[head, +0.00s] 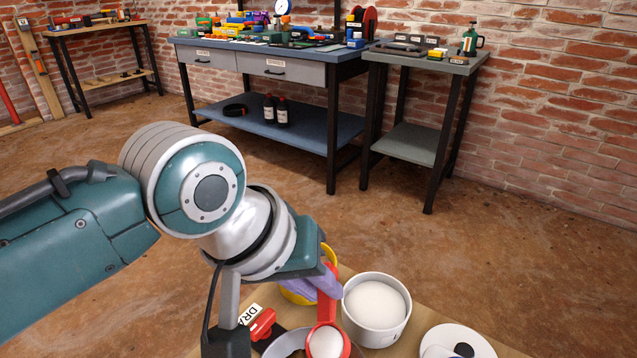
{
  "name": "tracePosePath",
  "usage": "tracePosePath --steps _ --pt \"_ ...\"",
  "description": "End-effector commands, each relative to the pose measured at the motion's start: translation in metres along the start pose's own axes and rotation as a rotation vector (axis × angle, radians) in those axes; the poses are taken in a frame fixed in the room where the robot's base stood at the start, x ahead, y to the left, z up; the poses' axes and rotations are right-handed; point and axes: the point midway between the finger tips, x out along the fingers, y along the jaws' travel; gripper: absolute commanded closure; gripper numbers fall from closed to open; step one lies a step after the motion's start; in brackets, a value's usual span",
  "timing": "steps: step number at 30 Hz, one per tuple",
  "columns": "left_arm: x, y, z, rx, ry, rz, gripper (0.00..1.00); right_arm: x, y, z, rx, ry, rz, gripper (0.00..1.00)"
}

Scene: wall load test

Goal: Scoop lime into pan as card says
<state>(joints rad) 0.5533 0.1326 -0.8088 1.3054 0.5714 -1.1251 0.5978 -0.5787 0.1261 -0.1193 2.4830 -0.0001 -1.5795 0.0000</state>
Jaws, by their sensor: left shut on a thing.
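My left gripper (318,277) is shut on the handle of a red scoop (328,303). The scoop's round cup (325,343) is at the bottom edge and holds white powder. A white tub (377,330) full of white powder, seemingly the lime, stands just right of the scoop. A grey curved rim (284,344) left of the scoop cup is partly hidden; I cannot tell if it is the pan. I cannot make out a card with instructions. My right gripper is not in view.
Crowded around the scoop are a purple item (308,287), a yellow round thing (294,298), a red item (262,324) and a partly cut-off label (246,316). A white disc with a black knob (452,341) lies right. Workbenches (350,62) stand along the brick wall, beyond open floor.

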Motion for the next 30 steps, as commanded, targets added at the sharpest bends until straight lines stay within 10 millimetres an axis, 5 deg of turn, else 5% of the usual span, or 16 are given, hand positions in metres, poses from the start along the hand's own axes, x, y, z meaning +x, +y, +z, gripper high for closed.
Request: tracePosePath --steps 18,30 --pt "0.007 -0.022 0.023 -0.002 0.266 0.266 1.00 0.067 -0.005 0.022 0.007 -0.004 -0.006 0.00" --pt "-0.002 -0.025 0.025 0.004 0.395 0.396 1.00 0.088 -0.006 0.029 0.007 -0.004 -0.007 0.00"
